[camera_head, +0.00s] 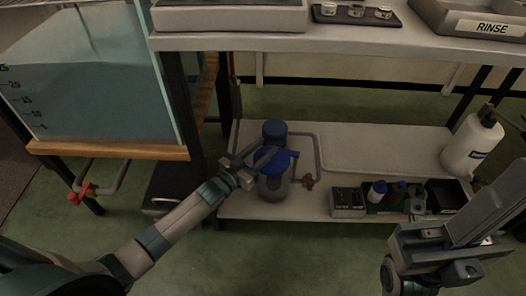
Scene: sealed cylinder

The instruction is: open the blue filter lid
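The blue filter lid (275,157) sits on a clear grey filter housing (273,188) on the low shelf, with a blue arm sticking out to the right. A darker blue rounded cap (274,130) shows just behind and above it. My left gripper (254,160) is at the left side of the lid, its fingers reaching to the lid's edge. I cannot tell whether they touch it or grip it. My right arm (445,240) is at the lower right, away from the filter; its fingers cannot be made out clearly.
Small bottles in a dark tray (378,208) and a white jug (471,143) stand to the right. The upper bench (340,38) overhangs. A water tank (90,80) stands left.

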